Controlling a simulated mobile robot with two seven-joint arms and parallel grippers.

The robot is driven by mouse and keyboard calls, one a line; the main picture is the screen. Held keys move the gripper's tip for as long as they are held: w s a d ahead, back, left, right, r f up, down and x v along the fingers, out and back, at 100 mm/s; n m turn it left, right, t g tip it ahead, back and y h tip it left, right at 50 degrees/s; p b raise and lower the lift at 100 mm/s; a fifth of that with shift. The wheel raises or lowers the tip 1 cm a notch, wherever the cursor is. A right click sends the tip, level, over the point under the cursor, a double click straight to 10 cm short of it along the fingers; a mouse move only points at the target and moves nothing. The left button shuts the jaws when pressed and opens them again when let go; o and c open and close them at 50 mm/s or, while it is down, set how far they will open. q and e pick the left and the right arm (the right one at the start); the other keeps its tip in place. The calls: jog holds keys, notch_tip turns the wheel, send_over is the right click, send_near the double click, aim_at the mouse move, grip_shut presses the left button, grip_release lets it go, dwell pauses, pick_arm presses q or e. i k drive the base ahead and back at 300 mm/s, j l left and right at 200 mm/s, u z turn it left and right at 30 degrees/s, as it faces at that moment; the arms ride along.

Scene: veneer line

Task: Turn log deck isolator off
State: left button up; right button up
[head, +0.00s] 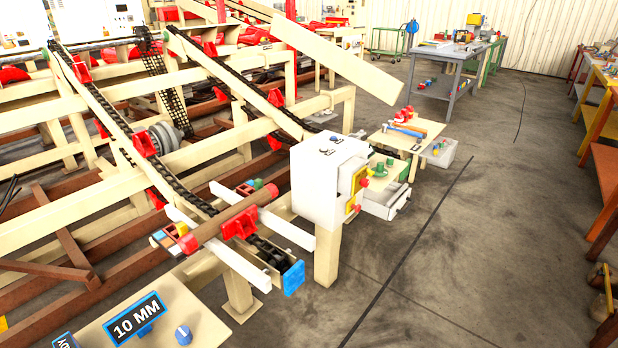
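A white control box (316,192) stands on a cream post at the front end of the log deck, near the middle of the head view. Its right side carries a yellow plate (357,186) with red knobs or buttons, seen edge-on. This may be the log deck isolator, but no label is readable and I cannot tell its switch position. Small dark marks show on top of the box. The log deck's chain rails (110,125) run back to the upper left. Neither of my grippers is in view.
A brown log (228,218) lies across the deck end. A cream panel (160,318) with a "10 MM" sign and blue knob is front left. Right of the box stand an open drawer (387,203), a small table (420,130) and a grey bin (440,154).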

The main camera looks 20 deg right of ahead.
aim_at(364, 183)
jog(key=i+l+u, duration=0.2)
jog(key=l+u, duration=0.15)
jog(key=l, duration=0.3)
jog(key=i+l+u, duration=0.15)
jog(key=l+u, duration=0.2)
jog(key=l, duration=0.3)
jog(key=l+u, duration=0.35)
jog(key=l, duration=0.3)
jog(key=l+u, duration=0.2)
jog(key=l, duration=2)
